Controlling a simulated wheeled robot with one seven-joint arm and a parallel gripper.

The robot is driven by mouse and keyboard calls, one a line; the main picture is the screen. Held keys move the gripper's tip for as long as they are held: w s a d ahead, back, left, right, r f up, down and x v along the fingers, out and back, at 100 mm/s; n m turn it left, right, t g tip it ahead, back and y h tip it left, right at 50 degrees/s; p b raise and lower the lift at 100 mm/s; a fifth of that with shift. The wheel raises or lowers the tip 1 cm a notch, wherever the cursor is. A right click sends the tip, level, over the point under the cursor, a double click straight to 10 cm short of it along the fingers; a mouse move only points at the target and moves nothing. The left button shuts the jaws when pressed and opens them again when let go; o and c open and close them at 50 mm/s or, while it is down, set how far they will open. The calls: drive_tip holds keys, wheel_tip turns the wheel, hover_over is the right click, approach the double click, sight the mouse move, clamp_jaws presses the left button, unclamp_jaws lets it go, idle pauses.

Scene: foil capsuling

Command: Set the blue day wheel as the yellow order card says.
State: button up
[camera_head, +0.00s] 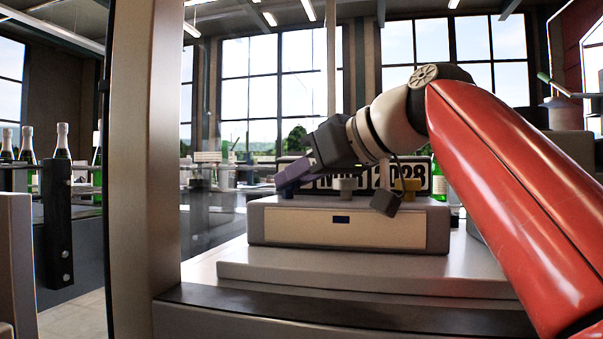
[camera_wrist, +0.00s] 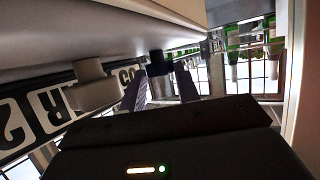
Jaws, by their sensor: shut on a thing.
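In the camera_wrist view the dark blue day wheel (camera_wrist: 158,64) sits between the tips of my gripper (camera_wrist: 160,84), with a finger on each side. A dark date plate (camera_head: 438,186) stands behind the wheels. Its right part appears to read 2028, and its middle letters are partly covered. The day digits are covered in the camera_head view and cannot be read surely in the camera_wrist view. I see no yellow order card.
A grey wheel (camera_head: 347,187) and a yellow wheel (camera_head: 408,186) stand to the right on the machine; the grey one (camera_wrist: 93,88) also shows close by my fingers in the camera_wrist view. A wide post (camera_head: 146,150) stands at left. Bottles (camera_head: 62,142) stand beyond it.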

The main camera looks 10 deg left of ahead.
drive_tip(key=shift+w+n+g+y, duration=0.1)
drive_tip(key=shift+n+g+y, duration=0.2)
drive_tip(key=shift+n+g, duration=0.2)
idle(2.3)
idle(0.5)
drive_tip(key=o, duration=1)
drive_tip(key=shift+c, duration=0.2)
drive_tip(key=shift+p+v, duration=0.7)
drive_tip(key=shift+v, duration=3.25)
